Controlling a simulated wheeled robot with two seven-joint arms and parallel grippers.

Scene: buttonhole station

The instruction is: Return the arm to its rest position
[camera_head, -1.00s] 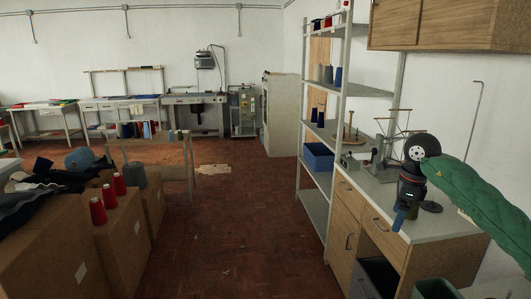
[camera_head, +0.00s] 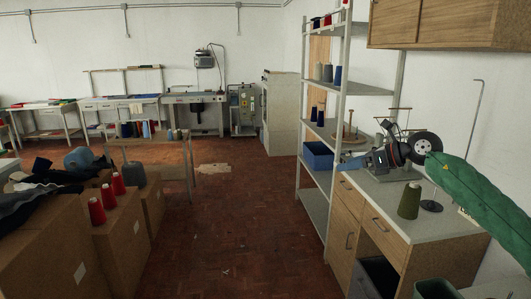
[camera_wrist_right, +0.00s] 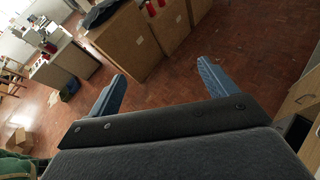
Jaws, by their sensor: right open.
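My right arm, in a green sleeve, comes in from the right in the head view. Its gripper (camera_head: 347,163) points left over the counter's left edge, in front of the shelf rack. In the right wrist view the two blue fingers stand wide apart, so the gripper (camera_wrist_right: 161,72) is open, with only floor and distant boxes between them. An olive-green thread cone (camera_head: 409,200) stands upright on the counter, apart from the gripper. My left gripper is not in view.
The counter (camera_head: 440,225) with wooden drawers is at right. A metal shelf rack (camera_head: 343,110) with spools and a blue bin (camera_head: 318,155) stands close to the gripper. Cardboard boxes (camera_head: 60,240) with red cones are at left. The floor (camera_head: 240,230) between is clear.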

